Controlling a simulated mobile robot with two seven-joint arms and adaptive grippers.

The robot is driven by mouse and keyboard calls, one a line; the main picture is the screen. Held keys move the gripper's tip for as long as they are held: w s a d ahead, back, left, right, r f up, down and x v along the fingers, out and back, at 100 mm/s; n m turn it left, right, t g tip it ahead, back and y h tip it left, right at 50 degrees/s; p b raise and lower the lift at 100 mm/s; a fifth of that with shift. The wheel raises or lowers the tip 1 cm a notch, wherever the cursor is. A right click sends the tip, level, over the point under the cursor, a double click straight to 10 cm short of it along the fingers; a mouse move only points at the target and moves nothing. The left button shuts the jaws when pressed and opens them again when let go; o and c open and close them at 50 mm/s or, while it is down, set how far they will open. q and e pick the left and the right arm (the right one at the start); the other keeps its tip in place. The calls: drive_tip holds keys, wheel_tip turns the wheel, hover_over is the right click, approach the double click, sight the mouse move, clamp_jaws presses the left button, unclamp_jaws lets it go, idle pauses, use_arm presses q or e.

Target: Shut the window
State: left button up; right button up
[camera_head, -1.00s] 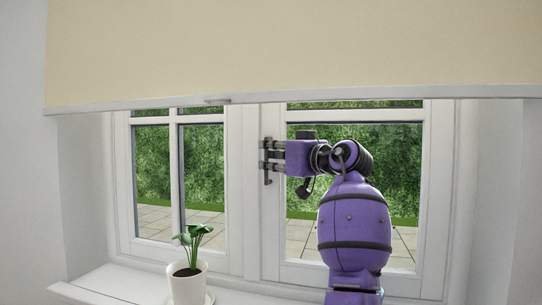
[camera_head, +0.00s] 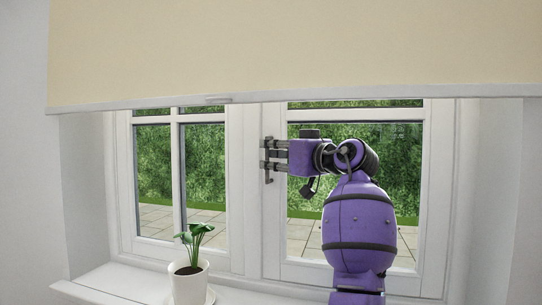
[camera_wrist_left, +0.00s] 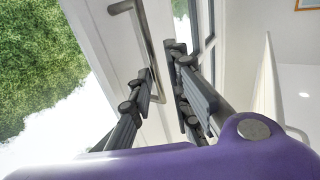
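The white window has a left pane (camera_head: 204,165) and a right pane (camera_head: 400,190). The right sash looks flush or nearly flush with the frame; I cannot tell if a small gap is left. A grey handle (camera_wrist_left: 124,7) is on the white frame and runs down toward the fingers in the left wrist view. In the head view, its lower end (camera_head: 268,178) shows below the fingers. My left gripper (camera_head: 268,154) is at the handle, its fingers apart on either side of it. In the wrist view the fingers (camera_wrist_left: 166,92) have a gap between them; contact is unclear. My right gripper is out of view.
A potted plant (camera_head: 188,284) stands on the white sill (camera_head: 115,284) at lower left. A cream blind (camera_head: 290,50) hangs across the top, its bottom bar above my gripper. White wall reveals flank the window.

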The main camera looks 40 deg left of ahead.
use_arm(q)
drive_tip(key=d, duration=1.1)
drive_tip(key=shift+s+d, duration=0.2)
drive_tip(key=shift+s, duration=0.15)
